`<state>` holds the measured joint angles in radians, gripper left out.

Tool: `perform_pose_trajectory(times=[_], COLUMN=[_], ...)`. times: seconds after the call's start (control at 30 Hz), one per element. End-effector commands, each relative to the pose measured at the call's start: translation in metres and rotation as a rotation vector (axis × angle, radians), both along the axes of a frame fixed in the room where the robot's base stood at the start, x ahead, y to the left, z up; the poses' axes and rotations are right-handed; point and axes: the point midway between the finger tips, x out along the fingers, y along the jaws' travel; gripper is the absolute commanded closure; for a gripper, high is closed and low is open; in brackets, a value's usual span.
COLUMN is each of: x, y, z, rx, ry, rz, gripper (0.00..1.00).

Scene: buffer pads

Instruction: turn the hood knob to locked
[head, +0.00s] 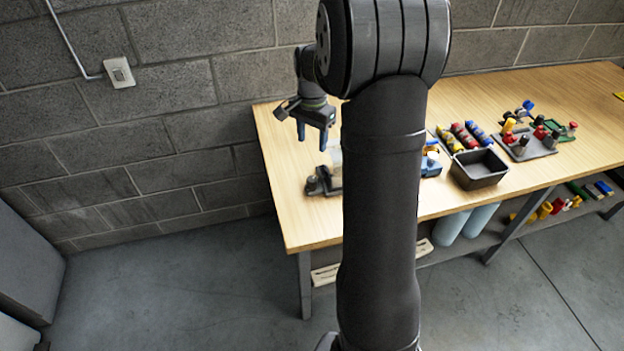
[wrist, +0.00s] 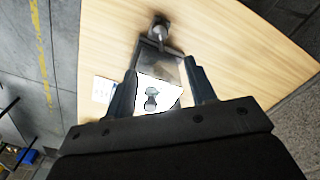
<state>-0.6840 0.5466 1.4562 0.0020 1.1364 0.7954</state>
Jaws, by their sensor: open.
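A pale, see-through hood (head: 336,156) stands near the left end of the bench, partly hidden behind my arm. In the wrist view it shows as a bright white shape (wrist: 172,92) with a small grey knob (wrist: 152,97) on it. Which way the knob is turned is hard to tell. A dark base (wrist: 158,60) with an upright post (wrist: 160,30) adjoins the hood; it also shows in the head view (head: 323,183). My gripper (head: 312,142) is open and empty above the bench, pointing down. In the wrist view its fingers (wrist: 160,72) straddle the hood from above, apart from the knob.
A black bin (head: 479,168) stands right of my arm, with colored rolls (head: 464,135) behind it. Grey plates with colored parts (head: 528,145) lie farther right. A white card (wrist: 103,90) lies beside the hood. The bench's left end (head: 290,200) is clear.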

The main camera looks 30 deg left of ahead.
Motion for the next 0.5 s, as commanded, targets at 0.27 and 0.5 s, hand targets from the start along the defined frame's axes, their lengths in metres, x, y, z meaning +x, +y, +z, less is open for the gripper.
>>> perform_pose_trajectory(times=[0.27, 0.5], x=[-0.001, -0.001], y=[0.000, 0.000], z=[-0.059, -0.111], rx=[-0.003, -0.002], ry=[0.004, 0.004], rz=[-0.002, -0.002], gripper=[0.49, 0.49])
